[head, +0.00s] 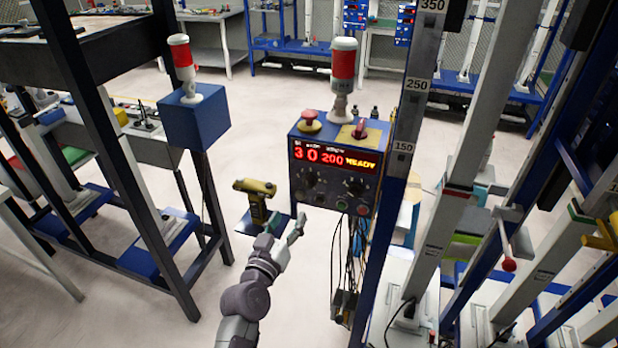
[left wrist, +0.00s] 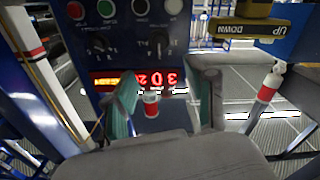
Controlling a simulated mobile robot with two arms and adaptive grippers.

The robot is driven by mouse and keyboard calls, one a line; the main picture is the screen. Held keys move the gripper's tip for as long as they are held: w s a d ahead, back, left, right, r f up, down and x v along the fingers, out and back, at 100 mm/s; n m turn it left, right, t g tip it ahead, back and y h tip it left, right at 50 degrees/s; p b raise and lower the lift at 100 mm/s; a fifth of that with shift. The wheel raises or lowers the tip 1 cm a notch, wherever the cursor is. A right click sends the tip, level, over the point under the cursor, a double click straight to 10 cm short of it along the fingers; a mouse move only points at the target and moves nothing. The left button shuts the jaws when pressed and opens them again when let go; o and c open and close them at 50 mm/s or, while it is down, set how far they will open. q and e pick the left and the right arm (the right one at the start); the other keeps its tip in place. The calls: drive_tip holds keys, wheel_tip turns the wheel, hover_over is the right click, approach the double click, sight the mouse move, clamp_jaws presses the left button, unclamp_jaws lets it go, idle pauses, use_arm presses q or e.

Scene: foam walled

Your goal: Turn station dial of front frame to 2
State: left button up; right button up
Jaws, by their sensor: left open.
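The blue control box (head: 335,165) stands on the front frame, its display (head: 333,159) lit red with "3 0 200 READY". Two black dials sit below the display: a left dial (head: 311,178) and a right dial (head: 355,186). Their labels are too small to read. In the left wrist view the box is upside down, with the dials (left wrist: 157,43) and (left wrist: 98,46) above the display (left wrist: 137,80). My left gripper (head: 285,227) is open and empty, below and left of the box, apart from the dials. Its fingers (left wrist: 165,95) show wide apart in the wrist view. My right gripper is not visible.
A yellow UP/DOWN pendant (head: 255,197) is close left of my gripper; it also shows in the wrist view (left wrist: 262,28). A red-white lamp (head: 344,65) and red button (head: 309,118) top the box. A blue post (head: 383,215) stands right; cables hang below.

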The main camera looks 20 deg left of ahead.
use_arm(q)
approach(307, 185)
drive_tip(key=w, duration=0.2)
drive_tip(key=w+p, duration=0.1)
drive_tip(key=w, duration=0.5)
drive_tip(key=shift+d, duration=0.1)
drive_tip(key=shift+w, duration=0.55)
drive_tip(key=shift+c, duration=0.5)
clamp_jaws()
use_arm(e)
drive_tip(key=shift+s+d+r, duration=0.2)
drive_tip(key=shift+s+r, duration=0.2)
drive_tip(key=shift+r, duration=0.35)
